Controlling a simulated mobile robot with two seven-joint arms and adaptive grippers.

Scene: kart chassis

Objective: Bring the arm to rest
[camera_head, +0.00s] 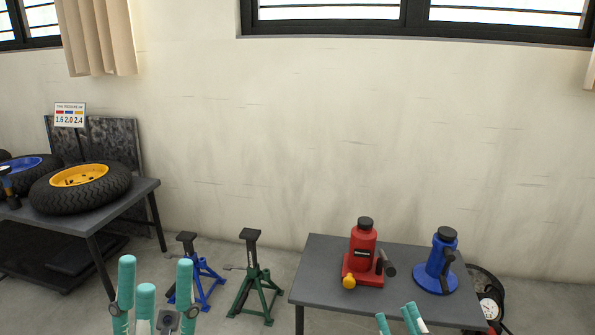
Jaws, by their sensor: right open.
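My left gripper (155,279) is at the lower left, its teal fingers pointing up and spread apart with nothing between them. My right gripper (400,316) shows only its teal fingertips at the bottom edge, in front of the right table. It is open, and no held object shows. The rest of both arms is out of view.
The right table (325,265) holds a red bottle jack (363,245) and a blue bottle jack (436,270). Blue (205,280) and green (252,280) jack stands are on the floor. A yellow-rimmed wheel (55,195) lies on the left table (110,196). A gauge (490,310) is at lower right.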

